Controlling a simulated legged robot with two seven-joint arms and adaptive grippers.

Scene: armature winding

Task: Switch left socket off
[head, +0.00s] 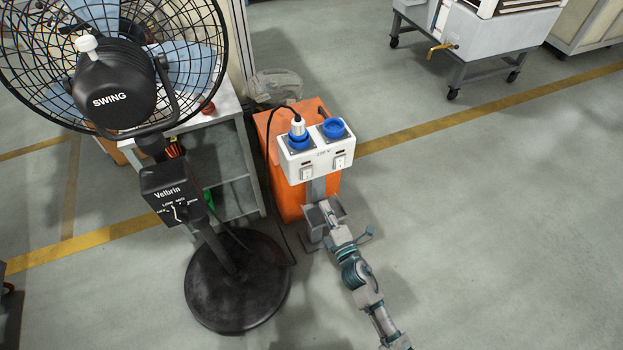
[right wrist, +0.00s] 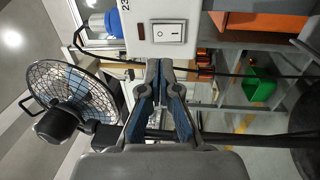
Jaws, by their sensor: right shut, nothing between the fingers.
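A white socket box (head: 322,163) stands on a grey post, with two blue round sockets on top. A plug with a black cable sits in the left socket (head: 298,139); the right socket (head: 333,128) has no plug. The left rocker switch (head: 306,173) and right rocker switch (head: 339,162) are on the front. The left switch (right wrist: 168,32) also shows at the top of the right wrist view, just beyond my right gripper (right wrist: 160,64). In the head view my right gripper (head: 325,208) is below the box, shut and empty. My left gripper is not in view.
A black standing fan (head: 118,85) with a round base (head: 237,282) is left of the box. An orange cabinet (head: 285,201) stands right behind it, beside a grey shelf (head: 237,165). A wheeled cart (head: 483,40) is at the back right. The right floor is clear.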

